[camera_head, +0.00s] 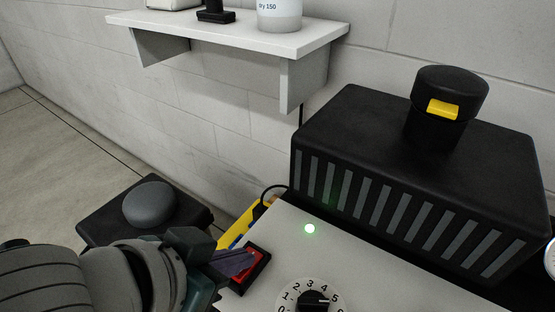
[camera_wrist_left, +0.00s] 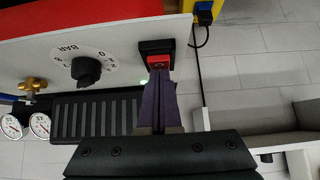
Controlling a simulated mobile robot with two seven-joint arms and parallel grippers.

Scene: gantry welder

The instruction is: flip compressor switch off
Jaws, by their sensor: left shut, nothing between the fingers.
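The compressor switch is a red rocker in a black frame (camera_head: 262,262) on the compressor's light panel (camera_head: 283,250). In the left wrist view the red rocker (camera_wrist_left: 159,61) sits right at the fingertips. My left gripper (camera_head: 250,257) comes in from the left, its two dark purple fingers shut together with nothing between them. The tips lie over or against the red rocker; I cannot tell whether they press it. They hide part of the rocker, so its tilt is unclear. A green lamp (camera_head: 310,229) on the panel is lit. My right gripper is not in view.
A numbered dial with a black knob (camera_head: 312,300) is near the switch. A black vented housing with a round cap (camera_head: 450,95) stands behind the panel. A white wall shelf (camera_head: 225,40) hangs above. Gauges (camera_wrist_left: 39,125) show in the left wrist view.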

